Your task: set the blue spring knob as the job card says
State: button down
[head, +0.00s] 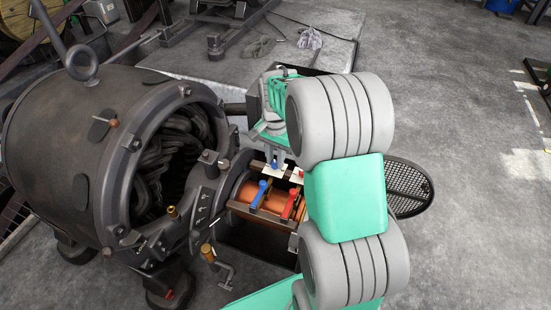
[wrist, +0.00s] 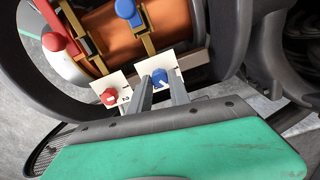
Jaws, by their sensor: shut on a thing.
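The blue spring knob (wrist: 159,76) sits on a small white dial plate (wrist: 145,68) in the wrist view, with a pale mark on its face. My gripper (wrist: 161,86) has its two grey fingers on either side of this knob and is shut on it. In the head view the blue knob (head: 275,165) shows just below the fingertips (head: 274,158). I cannot read the dial marks around it. No job card can be made out.
A red knob (wrist: 109,97) on its own white plate is beside the blue one. A blue lever (head: 259,189) and a red lever (head: 289,206) stand over the copper commutator (head: 247,190). The dark dynamo housing (head: 60,150) is at left; a round mesh cover (head: 412,188) is at right.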

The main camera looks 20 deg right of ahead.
jog(key=shift+r+n+p, duration=0.1)
jog(key=shift+n+p, duration=0.4)
jog(key=shift+p, duration=0.1)
jog(key=shift+r+n+p, duration=0.1)
jog(key=shift+n+p, duration=0.5)
jog(key=shift+p, duration=0.1)
jog(key=n+p, duration=0.5)
jog(key=n, duration=0.1)
jog(key=shift+n, duration=0.4)
jog(key=shift+n+p, duration=1)
jog(key=shift+n, duration=0.5)
jog(key=shift+f, duration=0.2)
jog(key=c, duration=1.2)
grip_release()
